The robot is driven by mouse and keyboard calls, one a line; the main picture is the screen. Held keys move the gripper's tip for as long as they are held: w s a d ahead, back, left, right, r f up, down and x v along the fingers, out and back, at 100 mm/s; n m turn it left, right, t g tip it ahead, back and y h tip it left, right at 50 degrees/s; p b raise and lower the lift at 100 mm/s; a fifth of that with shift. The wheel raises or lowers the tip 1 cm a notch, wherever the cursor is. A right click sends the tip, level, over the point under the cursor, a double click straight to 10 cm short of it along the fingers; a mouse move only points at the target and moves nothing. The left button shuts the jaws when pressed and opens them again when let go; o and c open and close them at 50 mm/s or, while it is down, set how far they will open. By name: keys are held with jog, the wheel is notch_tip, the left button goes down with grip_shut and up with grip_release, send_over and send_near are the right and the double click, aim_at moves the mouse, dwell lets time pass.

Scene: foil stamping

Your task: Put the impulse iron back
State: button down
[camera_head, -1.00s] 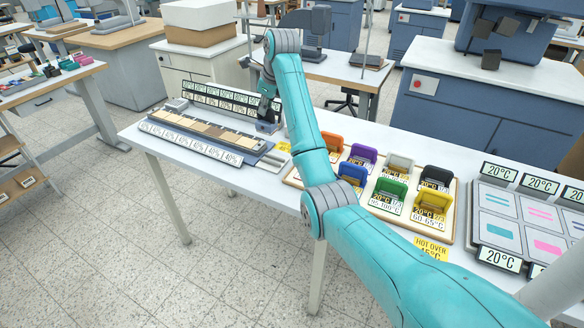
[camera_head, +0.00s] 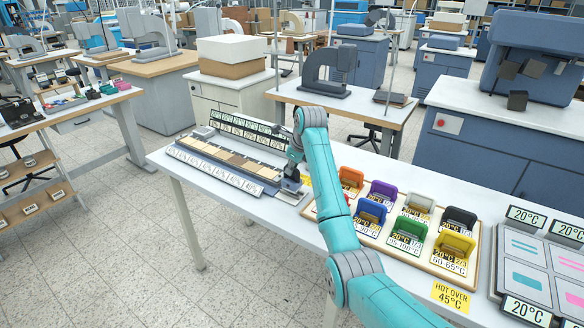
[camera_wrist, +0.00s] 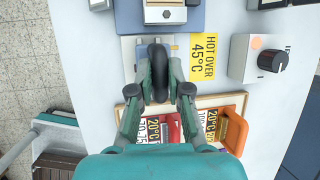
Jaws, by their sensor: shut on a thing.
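My gripper (camera_head: 293,168) is over the white table, at the right end of the long strip holder. In the wrist view, my gripper (camera_wrist: 163,82) is shut on the black handle of the impulse iron (camera_wrist: 158,58). The iron also shows in the head view as a small dark shape (camera_head: 291,184) below my fingers. A light grey rest plate (camera_wrist: 129,52) lies under the iron, beside the yellow "HOT OVER 45°C" label (camera_wrist: 203,57). Whether the iron touches the plate cannot be told, and its underside is hidden.
The strip holder (camera_head: 215,182) with tan strips and percentage labels is to the left. A wooden tray (camera_head: 398,247) with several coloured holders is to the right. A grey knob box (camera_wrist: 262,60) stands near the label. Bare tabletop (camera_head: 235,205) shows along the front.

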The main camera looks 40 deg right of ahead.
jog(key=shift+f, duration=0.55)
jog(key=c, duration=1.1)
grip_release()
jog(key=shift+r, duration=0.25)
jog(key=v, duration=1.2)
jog(key=shift+r, duration=0.35)
